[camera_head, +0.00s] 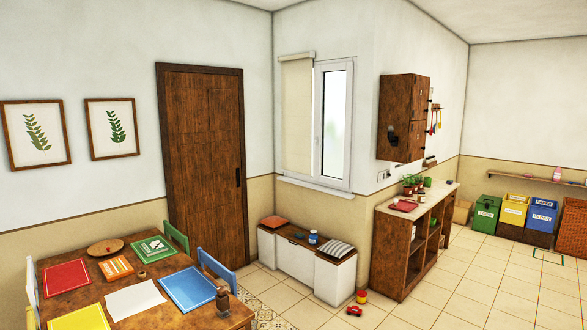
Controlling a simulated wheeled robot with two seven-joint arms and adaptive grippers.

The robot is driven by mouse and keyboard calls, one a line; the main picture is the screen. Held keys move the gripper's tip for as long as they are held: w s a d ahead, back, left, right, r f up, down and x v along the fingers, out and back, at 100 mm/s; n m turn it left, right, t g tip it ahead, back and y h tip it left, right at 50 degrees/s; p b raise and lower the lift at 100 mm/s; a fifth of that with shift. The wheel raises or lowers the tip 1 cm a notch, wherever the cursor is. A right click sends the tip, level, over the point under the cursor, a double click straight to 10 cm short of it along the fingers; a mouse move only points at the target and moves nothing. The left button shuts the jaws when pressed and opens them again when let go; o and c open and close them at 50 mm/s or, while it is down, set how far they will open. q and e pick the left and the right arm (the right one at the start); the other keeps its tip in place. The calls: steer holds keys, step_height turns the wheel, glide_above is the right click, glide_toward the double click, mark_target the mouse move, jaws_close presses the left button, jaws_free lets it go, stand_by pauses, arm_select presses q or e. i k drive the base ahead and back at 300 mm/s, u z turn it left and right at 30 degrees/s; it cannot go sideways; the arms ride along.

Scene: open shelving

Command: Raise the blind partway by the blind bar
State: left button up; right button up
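A cream blind (297,115) hangs from a short rail (298,56) at the top of the window, near the room corner. It covers the left part of the window and reaches down almost to the sill. Its bottom edge, where a bar could be, is too small to make out clearly. The white-framed window pane (334,120) to its right is uncovered. Neither of my grippers shows in the head view, and nothing is seen touching the blind.
A low bench (300,267) with cushions stands below the window. A table (60,280) with trays and chairs fills the lower left. A toy car (354,310) lies on the floor near the bench. A counter (410,240) stands to the right; the tiled floor beyond is mostly clear.

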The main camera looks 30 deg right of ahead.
mark_target(292, 163)
steer(key=z, duration=1.45)
steer(key=i, duration=5.15)
steer(key=u, duration=1.75)
steer(key=i, duration=1.7)
steer(key=z, duration=0.6)
